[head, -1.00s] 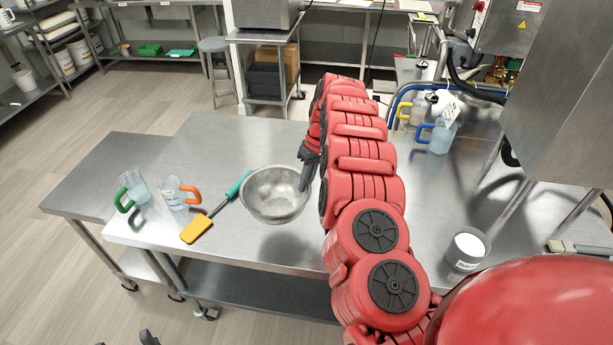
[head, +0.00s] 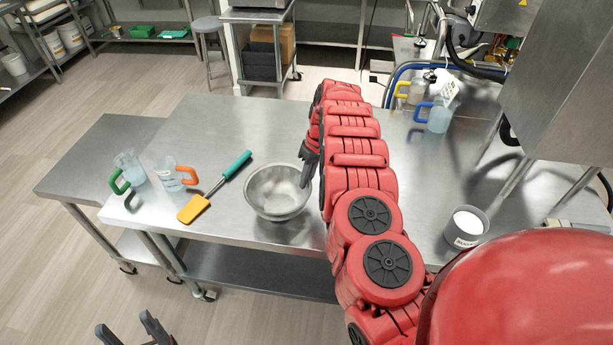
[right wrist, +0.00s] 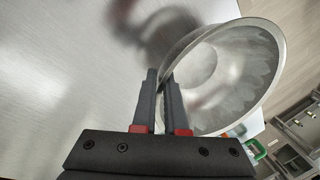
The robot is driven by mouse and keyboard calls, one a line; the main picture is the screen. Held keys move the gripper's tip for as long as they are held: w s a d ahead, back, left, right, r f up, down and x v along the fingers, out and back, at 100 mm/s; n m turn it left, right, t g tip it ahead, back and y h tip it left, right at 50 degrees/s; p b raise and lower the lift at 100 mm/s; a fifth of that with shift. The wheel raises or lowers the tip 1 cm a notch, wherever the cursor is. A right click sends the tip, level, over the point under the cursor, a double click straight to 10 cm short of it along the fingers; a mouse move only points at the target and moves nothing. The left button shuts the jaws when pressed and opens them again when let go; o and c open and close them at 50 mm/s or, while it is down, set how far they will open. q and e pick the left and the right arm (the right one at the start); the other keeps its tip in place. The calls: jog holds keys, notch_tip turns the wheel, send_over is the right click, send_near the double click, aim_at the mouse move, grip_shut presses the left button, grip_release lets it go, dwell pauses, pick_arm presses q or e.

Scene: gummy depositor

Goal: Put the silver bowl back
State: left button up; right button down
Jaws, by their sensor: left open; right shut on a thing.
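The silver bowl (head: 278,205) is over the front middle of the steel table, right of an orange-and-teal spatula (head: 213,187). My right gripper (head: 306,176) is shut on the bowl's right rim. In the right wrist view the fingers (right wrist: 164,76) pinch the rim of the bowl (right wrist: 245,75), which extends to the right. The bowl looks empty and seems to be slightly above the table, with a shadow beside it; the exact gap is hard to tell. My left gripper (head: 125,324) is open and empty at the lower left, in front of the table.
Two clear cups, one green-handled (head: 128,170) and one orange-handled (head: 172,174), stand left of the spatula. A blue-handled jug (head: 438,118) and a yellow-handled jug (head: 412,93) stand at the back right. A grey tub of white powder (head: 465,226) is at right. The table (head: 225,125) is clear behind the bowl.

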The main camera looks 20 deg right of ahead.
jog(key=shift+f+b, duration=0.45)
jog(key=shift+f, duration=0.1)
dwell(0.4)
jog(key=c, duration=0.9)
grip_release()
jog(key=v, duration=1.7)
jog(key=shift+r+b, duration=0.2)
jog(key=shift+b, duration=0.15)
